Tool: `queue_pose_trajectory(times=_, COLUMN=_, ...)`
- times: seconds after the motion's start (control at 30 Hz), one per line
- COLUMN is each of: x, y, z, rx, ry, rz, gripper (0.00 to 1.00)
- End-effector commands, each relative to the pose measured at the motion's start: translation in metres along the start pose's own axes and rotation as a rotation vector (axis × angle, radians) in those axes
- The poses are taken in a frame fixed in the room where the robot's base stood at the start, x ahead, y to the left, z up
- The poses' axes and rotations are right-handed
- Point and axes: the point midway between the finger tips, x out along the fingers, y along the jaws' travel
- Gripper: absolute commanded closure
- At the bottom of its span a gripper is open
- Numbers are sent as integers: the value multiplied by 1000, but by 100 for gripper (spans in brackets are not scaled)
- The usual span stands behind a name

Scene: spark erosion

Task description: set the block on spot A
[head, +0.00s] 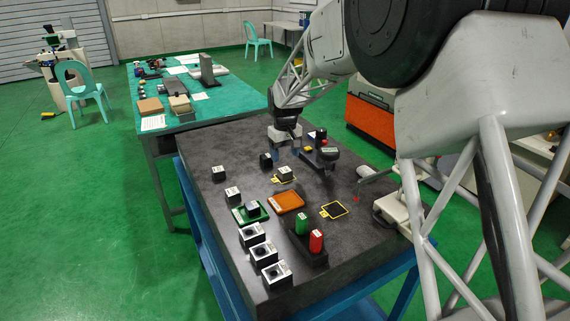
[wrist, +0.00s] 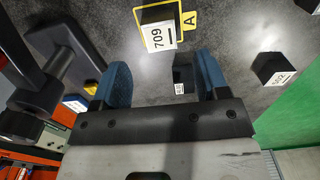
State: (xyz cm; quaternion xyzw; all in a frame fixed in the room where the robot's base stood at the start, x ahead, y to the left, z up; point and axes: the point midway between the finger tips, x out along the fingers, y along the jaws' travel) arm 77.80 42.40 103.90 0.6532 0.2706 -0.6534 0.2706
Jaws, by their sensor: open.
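A block marked 709 (wrist: 160,35), dark with a white labelled face, stands on the yellow-outlined spot marked A (wrist: 188,19) at the top of the wrist view. In the head view this block (head: 285,171) sits over its yellow outline near the table's middle. My gripper (wrist: 163,68) is open, its two blue fingers apart with nothing held. The 709 block is beyond the fingertips, apart from them. A small dark block (wrist: 182,74) shows between the fingers, lower down on the table; the right finger partly covers it.
A second yellow-outlined spot (head: 334,210) has no block on it. An orange box (head: 287,202), a holder with green (head: 302,223) and red (head: 317,241) cylinders and several white-labelled blocks stand nearer the front. A dark stand (wrist: 65,65) is left of my gripper in the wrist view.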

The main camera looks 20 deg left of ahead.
Motion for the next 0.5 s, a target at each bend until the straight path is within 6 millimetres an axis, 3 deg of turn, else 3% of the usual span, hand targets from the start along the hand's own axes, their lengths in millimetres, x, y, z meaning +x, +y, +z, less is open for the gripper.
queue_pose_trajectory(times=0.2, x=-32, y=0, z=0, rx=0, ry=2, rz=1, gripper=32)
queue_pose_trajectory(times=0.5, x=-50, y=0, z=0, rx=0, ry=0, rz=0, gripper=32)
